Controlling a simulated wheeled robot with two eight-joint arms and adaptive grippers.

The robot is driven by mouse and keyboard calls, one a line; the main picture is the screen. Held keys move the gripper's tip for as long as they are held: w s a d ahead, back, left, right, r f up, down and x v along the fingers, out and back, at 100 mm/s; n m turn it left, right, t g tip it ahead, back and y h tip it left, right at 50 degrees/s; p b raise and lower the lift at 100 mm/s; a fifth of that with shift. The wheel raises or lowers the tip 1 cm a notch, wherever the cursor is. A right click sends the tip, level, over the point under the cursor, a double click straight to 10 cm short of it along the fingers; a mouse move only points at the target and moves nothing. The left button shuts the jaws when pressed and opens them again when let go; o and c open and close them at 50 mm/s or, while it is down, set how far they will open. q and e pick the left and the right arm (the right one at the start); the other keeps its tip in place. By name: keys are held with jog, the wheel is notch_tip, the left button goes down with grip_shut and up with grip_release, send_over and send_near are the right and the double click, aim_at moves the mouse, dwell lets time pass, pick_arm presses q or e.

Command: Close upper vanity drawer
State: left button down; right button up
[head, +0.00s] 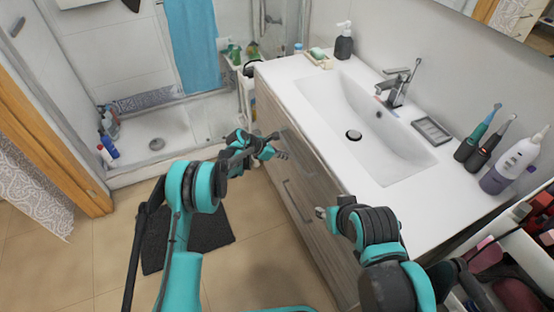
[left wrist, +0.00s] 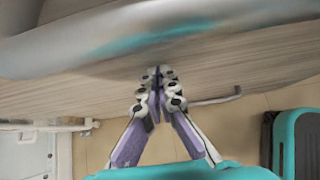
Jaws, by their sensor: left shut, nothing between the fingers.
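The vanity (head: 322,170) has a wood-grain drawer front below a white top in the head view. My left gripper (head: 283,154) is shut and empty, close to the upper part of this front. In the left wrist view, its fingertips (left wrist: 157,75) meet in front of the wood-grain front (left wrist: 250,75); I cannot tell whether they touch it. The upper drawer's front is partly hidden by the gripper, and its gap is unclear. A lower drawer handle (head: 298,200) shows below it. My right gripper (head: 322,213) is beside the front, nearer me; its jaws are unclear.
The white sink top (head: 400,200) carries a faucet (head: 398,90), a soap dish (head: 432,130) and toothbrushes. A cart (head: 530,235) with cosmetics stands at the right. A dark mat (head: 205,235) lies on the tiled floor. A shower tray (head: 165,130) is behind.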

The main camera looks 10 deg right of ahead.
pick_arm(q)
jog(key=d, duration=0.2)
jog(key=shift+w+d, duration=0.35)
jog(key=shift+w, duration=0.05)
pick_arm(e)
jog(key=shift+f, duration=0.1)
pick_arm(q)
jog(key=shift+d+r, duration=0.1)
pick_arm(e)
jog(key=shift+a, duration=0.1)
